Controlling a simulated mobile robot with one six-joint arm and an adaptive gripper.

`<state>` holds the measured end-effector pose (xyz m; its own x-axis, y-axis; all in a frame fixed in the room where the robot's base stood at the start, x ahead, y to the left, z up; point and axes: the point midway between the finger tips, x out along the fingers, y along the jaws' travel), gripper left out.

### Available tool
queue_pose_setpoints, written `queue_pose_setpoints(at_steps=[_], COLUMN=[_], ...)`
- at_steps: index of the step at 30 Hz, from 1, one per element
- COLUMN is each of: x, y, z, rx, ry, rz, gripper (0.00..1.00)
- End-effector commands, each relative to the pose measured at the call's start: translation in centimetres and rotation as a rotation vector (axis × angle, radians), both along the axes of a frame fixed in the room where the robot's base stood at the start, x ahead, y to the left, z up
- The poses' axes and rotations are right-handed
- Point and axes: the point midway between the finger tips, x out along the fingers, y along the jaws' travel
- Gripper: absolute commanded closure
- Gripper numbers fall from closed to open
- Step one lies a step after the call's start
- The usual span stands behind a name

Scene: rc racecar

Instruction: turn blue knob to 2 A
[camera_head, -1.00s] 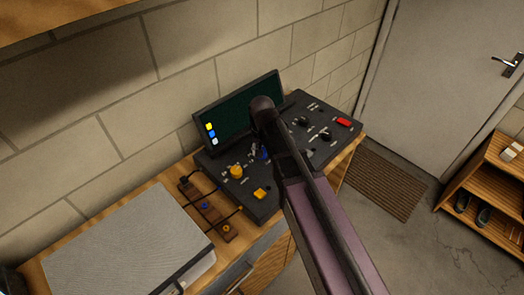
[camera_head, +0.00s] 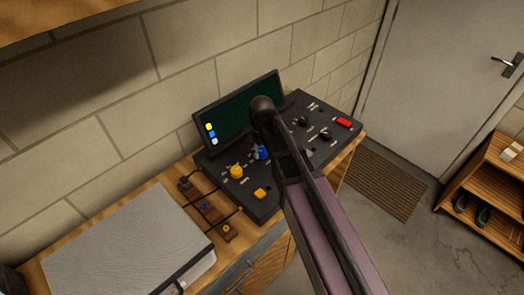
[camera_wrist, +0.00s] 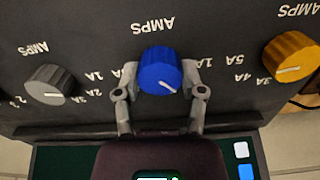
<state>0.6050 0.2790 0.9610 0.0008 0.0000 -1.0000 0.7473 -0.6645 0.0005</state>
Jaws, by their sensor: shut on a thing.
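The blue knob (camera_wrist: 158,72) stands on the dark control panel in the middle of the wrist view. My gripper (camera_wrist: 162,76) has one finger on each side of the knob and is shut on it. A white pointer line on the knob's face points to the lower right of this view. The panel print reads upside down here, with a 1A mark partly covered beside the right finger. Other marks around the knob are hidden by the fingers. In the head view the blue knob (camera_head: 261,153) shows just left of my arm, which hides most of the gripper.
A yellow knob (camera_wrist: 291,55) and a grey knob (camera_wrist: 49,84) flank the blue one. A dark screen (camera_head: 236,112) rises behind the panel (camera_head: 283,188). A yellow button (camera_head: 261,194) and a red switch (camera_head: 344,122) are also on the panel. A grey case (camera_head: 125,240) lies left.

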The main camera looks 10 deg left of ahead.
Motion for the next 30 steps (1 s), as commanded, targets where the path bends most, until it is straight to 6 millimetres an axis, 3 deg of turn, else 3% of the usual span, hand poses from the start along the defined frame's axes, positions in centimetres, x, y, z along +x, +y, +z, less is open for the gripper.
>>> queue_pose_setpoints(at_steps=[13,14,16,17,30], x=[-0.13,-0.13,-0.12,-0.11,-0.03], y=[-0.02,-0.03,-0.03,-0.02,0.0], z=[-0.04,-0.04,-0.04,-0.04,-0.01], rx=[0.0,0.0,0.0,-0.001,0.0], ry=[0.003,0.003,0.003,0.002,0.0], rz=[0.012,0.012,0.012,0.012,0.011], gripper=[0.95,0.39,0.18,0.13,0.13])
